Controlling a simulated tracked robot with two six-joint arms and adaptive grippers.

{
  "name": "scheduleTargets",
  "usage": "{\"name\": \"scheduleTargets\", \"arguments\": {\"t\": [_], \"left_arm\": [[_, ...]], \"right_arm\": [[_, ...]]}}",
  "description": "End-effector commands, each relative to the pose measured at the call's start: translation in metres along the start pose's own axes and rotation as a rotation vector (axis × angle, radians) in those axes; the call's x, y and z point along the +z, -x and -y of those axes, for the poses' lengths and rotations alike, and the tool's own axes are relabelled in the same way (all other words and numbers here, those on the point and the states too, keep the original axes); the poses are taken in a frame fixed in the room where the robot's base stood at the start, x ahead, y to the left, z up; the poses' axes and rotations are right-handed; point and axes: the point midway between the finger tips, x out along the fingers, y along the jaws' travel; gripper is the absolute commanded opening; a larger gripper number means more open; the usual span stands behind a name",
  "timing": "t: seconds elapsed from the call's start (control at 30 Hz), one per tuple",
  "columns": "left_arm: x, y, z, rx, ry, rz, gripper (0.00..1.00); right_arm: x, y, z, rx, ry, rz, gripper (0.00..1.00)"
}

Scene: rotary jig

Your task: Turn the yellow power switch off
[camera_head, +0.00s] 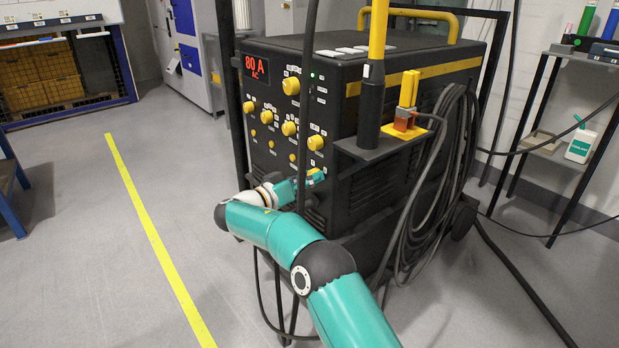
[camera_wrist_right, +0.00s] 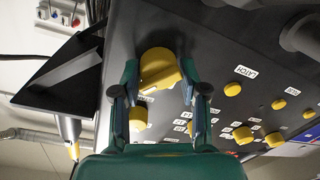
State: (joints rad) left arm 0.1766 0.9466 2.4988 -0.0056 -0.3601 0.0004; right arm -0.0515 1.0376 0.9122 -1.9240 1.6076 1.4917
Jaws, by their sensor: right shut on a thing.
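The yellow power switch (camera_wrist_right: 158,70) is a large round knob with a raised grip bar on the dark front panel of the welding machine (camera_head: 340,100). In the right wrist view it sits between the two fingers of my right gripper (camera_wrist_right: 160,78), which is shut on it. In the head view my right gripper (camera_head: 316,178) is at the lower right of the front panel, and only a bit of yellow shows there; the knob is mostly hidden. The machine's red display (camera_head: 256,67) is lit and reads 80 A AC. My left gripper is not in view.
Several other yellow knobs (camera_head: 290,86) sit on the panel above my gripper. A torch holder shelf (camera_head: 382,148) sticks out at the panel's right, close to my arm. Coiled cables (camera_head: 430,200) hang on the machine's side.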

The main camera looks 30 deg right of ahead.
Motion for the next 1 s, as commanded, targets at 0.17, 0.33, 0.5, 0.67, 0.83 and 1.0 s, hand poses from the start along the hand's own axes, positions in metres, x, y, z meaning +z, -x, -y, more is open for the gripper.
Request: {"name": "scheduleTargets", "arguments": {"t": [0.17,0.33,0.5,0.67,0.83,1.0], "left_arm": [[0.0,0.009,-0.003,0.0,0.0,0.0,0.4],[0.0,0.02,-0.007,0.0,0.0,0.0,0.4],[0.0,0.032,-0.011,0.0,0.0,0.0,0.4],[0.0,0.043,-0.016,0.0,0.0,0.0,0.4],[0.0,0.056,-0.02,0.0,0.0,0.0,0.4],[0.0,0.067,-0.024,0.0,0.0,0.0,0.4]], "right_arm": [[-0.003,0.0,-0.001,-0.001,0.111,0.007,0.08],[-0.004,0.0,-0.001,-0.005,0.257,0.016,0.08],[-0.004,0.0,0.0,-0.009,0.419,0.026,0.08],[-0.005,0.0,0.001,-0.013,0.57,0.033,0.08],[-0.005,0.0,0.001,-0.017,0.73,0.042,0.09],[-0.005,0.0,0.002,-0.021,0.89,0.05,0.08]]}}
